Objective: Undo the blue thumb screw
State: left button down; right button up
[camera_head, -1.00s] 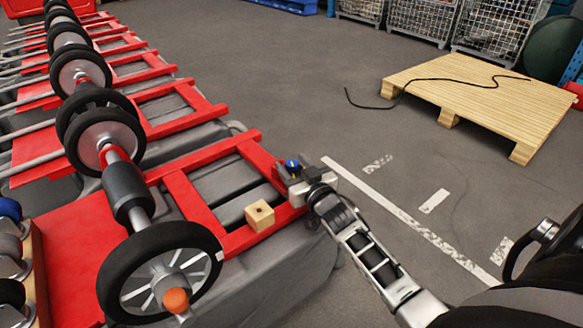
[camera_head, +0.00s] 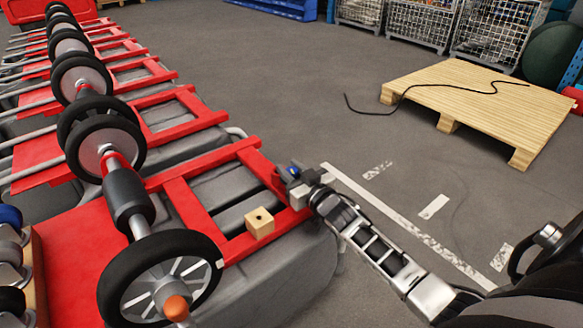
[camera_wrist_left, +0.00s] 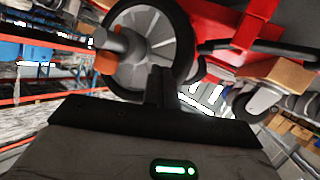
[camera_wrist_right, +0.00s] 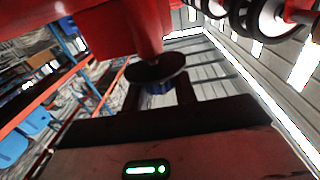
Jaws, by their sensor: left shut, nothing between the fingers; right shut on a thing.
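The blue thumb screw (camera_head: 293,170) is at the right end of the nearest red frame (camera_head: 213,196) in the head view. In the right wrist view the blue screw (camera_wrist_right: 158,88) sits under a dark round disc (camera_wrist_right: 156,73) below a red part. My right gripper (camera_head: 296,178) is at the screw, its fingers shut on either side of the blue head; they partly hide it. My left gripper (camera_wrist_left: 163,84) shows only in its wrist view, shut and empty, in front of a black-tyred wheel (camera_wrist_left: 146,45).
A wooden block with a hole (camera_head: 259,223) rests on the red frame near my right gripper. Several wheels (camera_head: 160,280) on an axle stand to the left. A pallet with a black cable (camera_head: 480,105) lies at the right.

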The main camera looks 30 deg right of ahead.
jog(key=n+y, duration=0.2)
jog(key=shift+r+y, duration=0.1)
jog(key=shift+y, duration=0.3)
jog(key=shift+n+g+y+b, duration=0.4)
jog(key=shift+n+y, duration=0.3)
jog(key=shift+y, duration=0.5)
jog(key=shift+n+y, duration=0.3)
jog(key=shift+y, duration=0.3)
pick_arm(q)
jog(key=shift+s+f, duration=0.1)
jog(key=shift+f, duration=0.15)
pick_arm(e)
jog(key=o, duration=1)
pick_arm(q)
jog(key=f+g+p, duration=0.1)
jog(key=p, duration=0.1)
jog(key=a+f+g+y+p, duration=0.1)
jog(key=f+p, duration=0.1)
jog(key=shift+a, duration=0.15)
pick_arm(e)
jog(key=v, duration=1.6)
jog(key=shift+r, duration=0.15)
